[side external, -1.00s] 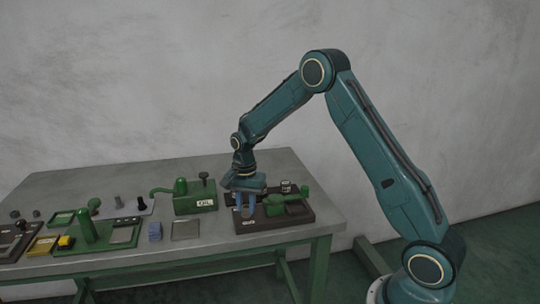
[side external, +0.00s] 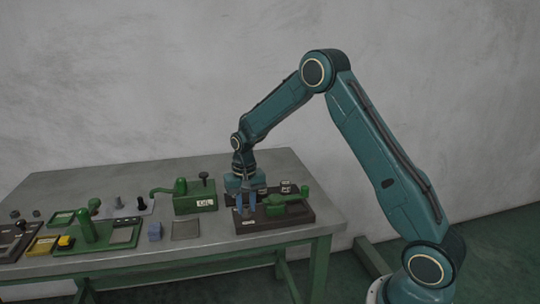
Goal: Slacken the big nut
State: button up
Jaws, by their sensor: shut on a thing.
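My gripper (side external: 245,212) points straight down over the left part of a dark base plate (side external: 290,222) near the right end of the bench. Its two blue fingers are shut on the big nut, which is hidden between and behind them. A green device with a lever handle (side external: 284,206) sits on the same plate, just right of the fingers. A small pale label lies on the plate's front near the fingertips, too small to read.
A green box labelled OIL (side external: 194,200) stands close left of my gripper. A small blue block (side external: 155,231) and a flat grey pad (side external: 186,230) lie in front of it. Green and yellow fixtures crowd the left of the bench (side external: 170,264). The bench front strip is clear.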

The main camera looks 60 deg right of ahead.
jog(key=n, duration=0.4)
jog(key=shift+n, duration=0.4)
jog(key=n, duration=0.3)
jog(key=shift+n, duration=0.3)
jog(key=n, duration=0.4)
jog(key=shift+n, duration=2.1)
jog(key=o, duration=1)
